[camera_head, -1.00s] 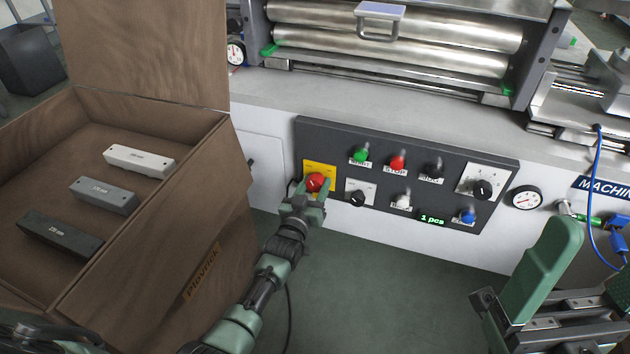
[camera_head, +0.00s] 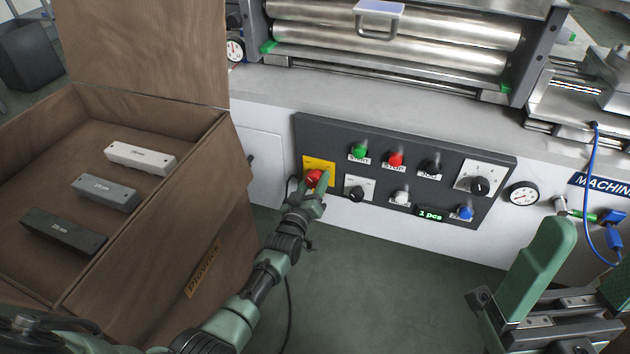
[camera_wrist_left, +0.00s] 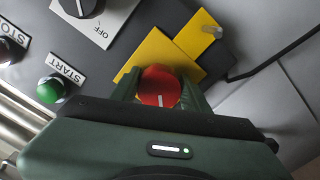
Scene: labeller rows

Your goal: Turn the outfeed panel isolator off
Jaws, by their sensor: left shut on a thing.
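The isolator is a round red knob (camera_head: 314,178) on a yellow plate (camera_head: 320,163), at the left end of the dark control panel (camera_head: 430,160). My left gripper (camera_head: 314,186) is shut on the knob, its fingers on either side. In the left wrist view, the red knob (camera_wrist_left: 160,86) sits between the green fingers, with a white mark on its face. The yellow plate (camera_wrist_left: 153,50) looks tilted there, and its lettering cannot be read. My right gripper (camera_head: 590,270) is at the lower right, fingers apart and empty, partly cut off by the frame.
A black selector knob (camera_head: 356,194) and the green start button (camera_head: 360,151) are close by. Several other controls fill the panel to the right. A wooden box (camera_head: 150,230) with three bars stands at left. Metal rollers (camera_head: 400,45) are above; the floor below is clear.

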